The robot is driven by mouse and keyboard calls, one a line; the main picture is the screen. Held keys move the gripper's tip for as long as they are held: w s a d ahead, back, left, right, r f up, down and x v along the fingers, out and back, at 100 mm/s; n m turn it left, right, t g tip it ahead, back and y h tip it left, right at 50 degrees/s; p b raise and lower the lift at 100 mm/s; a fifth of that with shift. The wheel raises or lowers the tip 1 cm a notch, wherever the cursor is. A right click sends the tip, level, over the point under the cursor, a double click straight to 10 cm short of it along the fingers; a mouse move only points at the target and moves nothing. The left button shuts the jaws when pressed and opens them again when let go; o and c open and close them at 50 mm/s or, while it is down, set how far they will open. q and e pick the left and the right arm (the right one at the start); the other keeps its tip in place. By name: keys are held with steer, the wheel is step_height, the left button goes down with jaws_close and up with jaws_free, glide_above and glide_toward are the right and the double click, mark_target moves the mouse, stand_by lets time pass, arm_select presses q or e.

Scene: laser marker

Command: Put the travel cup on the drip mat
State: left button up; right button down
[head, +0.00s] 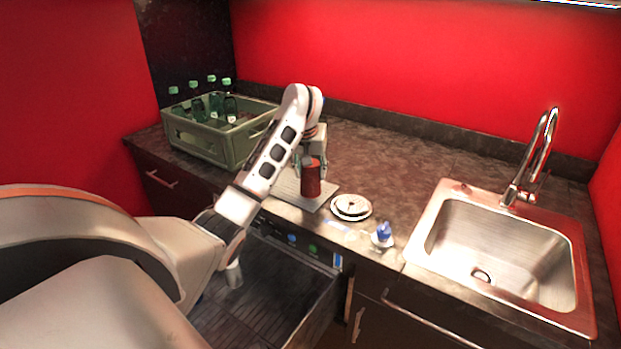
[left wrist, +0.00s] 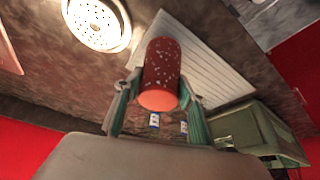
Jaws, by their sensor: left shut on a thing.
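The travel cup (head: 311,178) is dark red with pale specks and stands upright. My left gripper (head: 312,160) is shut on it from above and behind. In the left wrist view the cup (left wrist: 161,72) sits between the two fingers (left wrist: 158,92). The drip mat (head: 284,188) is a pale ribbed rectangle on the counter, and it also shows in the left wrist view (left wrist: 212,66). The cup is over the right part of the mat; I cannot tell whether its base touches it. My right gripper is not in view.
A white saucer stack (head: 351,207) lies just right of the mat, with a small blue-and-white object (head: 382,235) beyond it. A green crate (head: 215,148) of bottles stands at the left. A steel sink (head: 500,243) is at the right. An open drawer (head: 325,297) juts out below.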

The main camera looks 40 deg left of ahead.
arm_select(q)
steer(key=shift+f, duration=1.25)
steer(key=shift+f, duration=0.15)
steer(key=o, duration=1.2)
steer(key=shift+r, duration=0.35)
steer(key=shift+v, duration=5.8)
